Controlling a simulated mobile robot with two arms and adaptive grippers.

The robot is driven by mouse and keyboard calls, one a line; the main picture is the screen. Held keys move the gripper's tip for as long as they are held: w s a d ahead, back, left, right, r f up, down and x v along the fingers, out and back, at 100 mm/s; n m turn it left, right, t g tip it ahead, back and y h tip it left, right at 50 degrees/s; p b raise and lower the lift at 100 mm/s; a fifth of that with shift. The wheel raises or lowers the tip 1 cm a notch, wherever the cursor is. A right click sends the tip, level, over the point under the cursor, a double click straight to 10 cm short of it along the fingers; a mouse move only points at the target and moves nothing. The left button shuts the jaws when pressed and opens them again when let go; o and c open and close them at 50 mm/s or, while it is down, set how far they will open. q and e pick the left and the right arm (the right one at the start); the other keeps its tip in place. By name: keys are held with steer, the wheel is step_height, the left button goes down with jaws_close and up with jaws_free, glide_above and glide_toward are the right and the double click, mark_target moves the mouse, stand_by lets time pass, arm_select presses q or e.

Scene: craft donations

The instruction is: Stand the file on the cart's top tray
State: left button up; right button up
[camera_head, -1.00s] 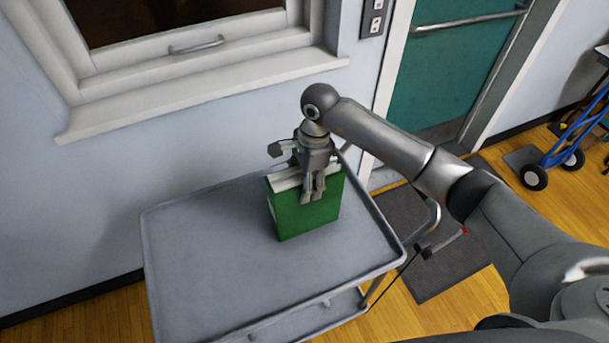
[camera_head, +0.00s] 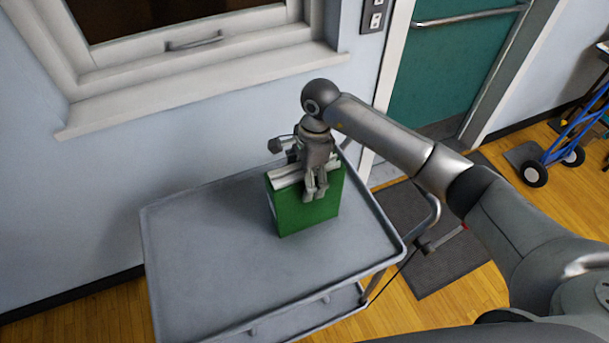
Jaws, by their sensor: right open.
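The green file (camera_head: 299,212) stands upright on the grey top tray (camera_head: 205,255) of the cart, near the tray's right back part. White pages show along its top edge. My right gripper (camera_head: 312,196) is at the file's top edge, pointing down, with fingers in front of the green face. The gripper is open; the far finger is partly hidden behind the file and the hand. My left gripper is out of view.
The tray's left and front parts are clear. The cart stands by a wall with a window sill (camera_head: 200,98) above. A teal door (camera_head: 450,65), a dark mat (camera_head: 440,250) and a blue hand truck (camera_head: 572,140) are to the right.

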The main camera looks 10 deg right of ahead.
steer(key=r+b, duration=0.1)
steer(key=r, duration=0.2)
steer(key=d+r+b, duration=0.1)
steer(key=r, duration=0.3)
steer(key=r+b, duration=0.2)
steer(key=r, duration=0.1)
steer(key=shift+w+d+r, duration=0.2)
steer(key=shift+d+r, duration=0.05)
steer(key=shift+r, duration=0.1)
steer(key=shift+d+r, duration=0.1)
steer(key=shift+r, duration=0.5)
steer(key=shift+s+f, duration=0.1)
